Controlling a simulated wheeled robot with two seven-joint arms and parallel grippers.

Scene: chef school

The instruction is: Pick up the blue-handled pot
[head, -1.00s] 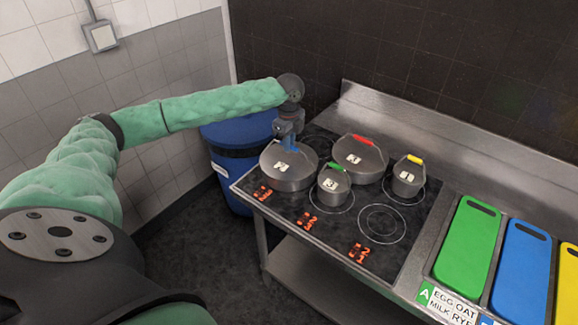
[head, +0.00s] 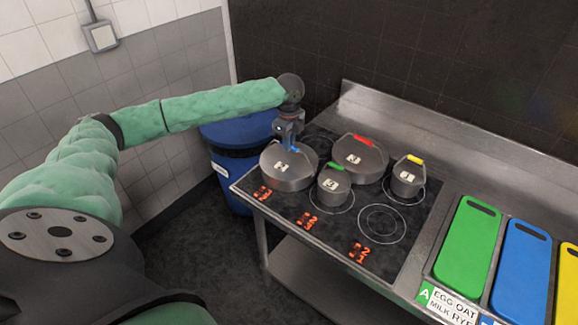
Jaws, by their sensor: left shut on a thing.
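The blue-handled pot (head: 289,172) is a wide grey metal pot with a lid and a white label on its side. It stands at the left end of the black cooktop. My left gripper (head: 290,145) comes down from above and is shut on its blue handle, which the jaws partly hide. The pot looks level; I cannot tell whether its base is clear of the cooktop. My right gripper is not in view.
A red-handled pot (head: 360,160), a green-handled pot (head: 333,186) and a yellow-handled pot (head: 408,178) stand close on the right. A blue bin (head: 233,165) is behind the left edge. Green (head: 466,245) and blue (head: 521,270) boards lie at right.

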